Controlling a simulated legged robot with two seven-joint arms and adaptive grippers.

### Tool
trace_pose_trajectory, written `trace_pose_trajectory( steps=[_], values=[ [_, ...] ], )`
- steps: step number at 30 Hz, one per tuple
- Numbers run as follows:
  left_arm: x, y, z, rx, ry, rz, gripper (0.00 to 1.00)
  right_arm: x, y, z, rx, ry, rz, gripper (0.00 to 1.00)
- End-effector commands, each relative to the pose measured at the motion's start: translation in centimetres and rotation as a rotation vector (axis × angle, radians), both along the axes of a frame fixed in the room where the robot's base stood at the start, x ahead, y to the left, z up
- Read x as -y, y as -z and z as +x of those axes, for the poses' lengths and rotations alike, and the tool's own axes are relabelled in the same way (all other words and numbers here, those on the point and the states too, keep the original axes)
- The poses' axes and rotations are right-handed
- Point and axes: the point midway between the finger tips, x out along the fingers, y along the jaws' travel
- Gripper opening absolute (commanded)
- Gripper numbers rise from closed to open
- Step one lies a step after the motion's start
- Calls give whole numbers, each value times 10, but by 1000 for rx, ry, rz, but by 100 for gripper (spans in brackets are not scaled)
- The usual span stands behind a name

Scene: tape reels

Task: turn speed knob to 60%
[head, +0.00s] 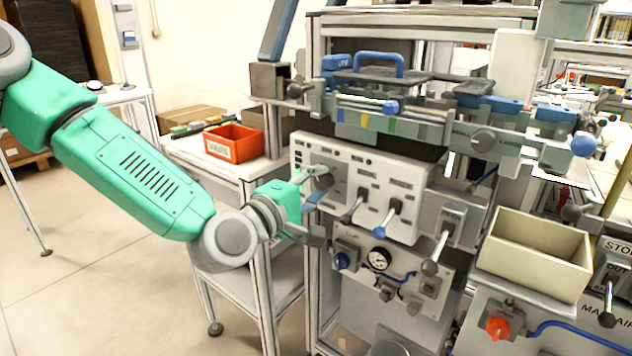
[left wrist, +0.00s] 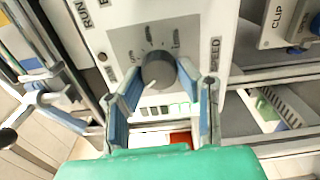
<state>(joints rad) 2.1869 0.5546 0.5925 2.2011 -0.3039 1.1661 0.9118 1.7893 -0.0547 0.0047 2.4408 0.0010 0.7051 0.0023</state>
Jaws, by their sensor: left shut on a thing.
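The speed knob (left wrist: 159,70) is a round dark grey dial on a grey scale plate, with "SPEED" printed to its right in the left wrist view. A pale mark on its face points toward the lower left there; the exact reading on the scale is too small to tell. My left gripper (left wrist: 156,77) has its two blue-grey fingers on either side of the knob and is shut on it. In the head view the knob (head: 323,177) sits at the left of the white control panel (head: 375,168), with my left gripper (head: 312,190) at it. My right gripper is not in view.
Levers (head: 390,215) stick out to the right of the knob. A pressure gauge (head: 379,258) sits below the panel. An orange bin (head: 234,143) stands on the side table at left, and a beige box (head: 532,255) stands at right. Open floor lies at left.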

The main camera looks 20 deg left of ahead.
Motion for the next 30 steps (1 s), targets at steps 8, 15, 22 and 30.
trace_pose_trajectory(
  steps=[8, 15, 22, 30],
  values=[
    [3, 2, -2, 82, 10, 253, 1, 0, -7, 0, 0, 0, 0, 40],
    [4, 4, -2, 157, 13, 469, 1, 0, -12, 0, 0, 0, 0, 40],
    [4, 5, -3, 228, 15, 671, 0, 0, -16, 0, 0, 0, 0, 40],
    [3, 7, -3, 300, 15, 872, 0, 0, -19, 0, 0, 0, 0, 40]
  ],
)
